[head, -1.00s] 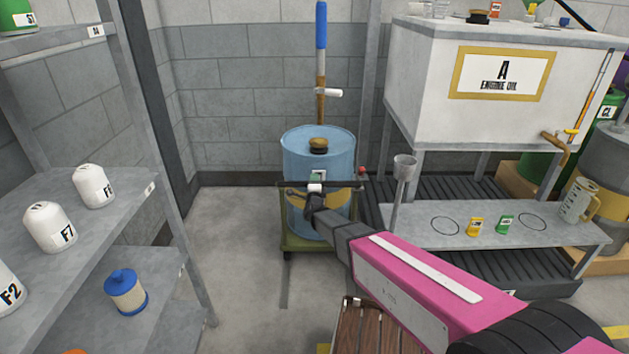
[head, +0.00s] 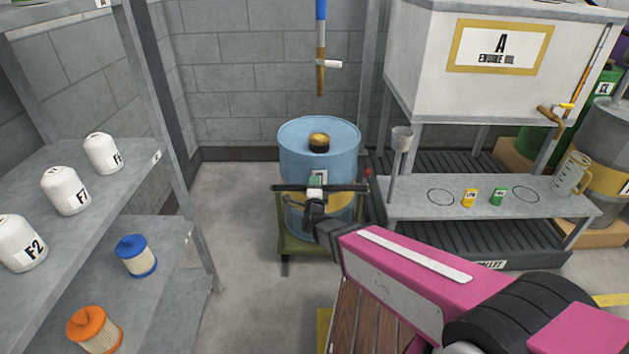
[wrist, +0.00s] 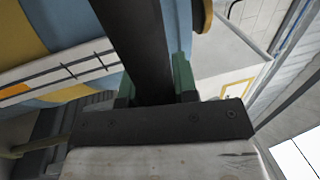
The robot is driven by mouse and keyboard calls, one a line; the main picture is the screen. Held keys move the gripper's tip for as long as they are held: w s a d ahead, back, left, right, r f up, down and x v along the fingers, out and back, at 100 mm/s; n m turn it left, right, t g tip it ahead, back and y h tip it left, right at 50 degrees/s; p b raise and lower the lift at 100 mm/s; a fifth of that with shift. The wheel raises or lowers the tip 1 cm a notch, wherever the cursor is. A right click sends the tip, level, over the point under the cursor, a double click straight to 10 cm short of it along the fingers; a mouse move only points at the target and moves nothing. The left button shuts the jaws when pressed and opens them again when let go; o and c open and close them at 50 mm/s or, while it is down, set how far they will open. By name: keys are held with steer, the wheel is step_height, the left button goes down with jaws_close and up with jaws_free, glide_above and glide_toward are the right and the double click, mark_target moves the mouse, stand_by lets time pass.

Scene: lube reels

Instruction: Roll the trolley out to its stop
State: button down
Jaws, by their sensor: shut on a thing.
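The trolley has a green deck (head: 291,245) and a dark crossbar handle (head: 346,187). A blue drum (head: 297,150) with a yellow band and a brass-coloured cap stands upright on it. My gripper (head: 315,191) is in front of the drum and shut on the handle. In the wrist view, the dark bar (wrist: 140,45) runs between the green finger pads of my gripper (wrist: 155,90), beside the blue and yellow drum (wrist: 55,25). My arm hides part of the trolley's front right. I cannot pick out the stop.
A blue and brown rod (head: 320,70) hangs behind the drum. A shelf with filters (head: 66,190) stands left. A low grey bench (head: 420,209) and oil tank (head: 425,75) stand close right. A wooden-slatted surface (head: 360,320) lies below my arm. Floor left of the trolley is clear.

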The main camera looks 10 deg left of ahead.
steer(key=shift+s+d, duration=0.1)
steer(key=shift+s, duration=0.2)
steer(key=c, duration=0.9)
jaws_free()
steer(key=shift+s, duration=0.1)
steer(key=v, duration=1)
steer(key=shift+s+d+f, duration=0.1)
steer(key=shift+s+f, duration=0.05)
steer(key=shift+s, duration=0.25)
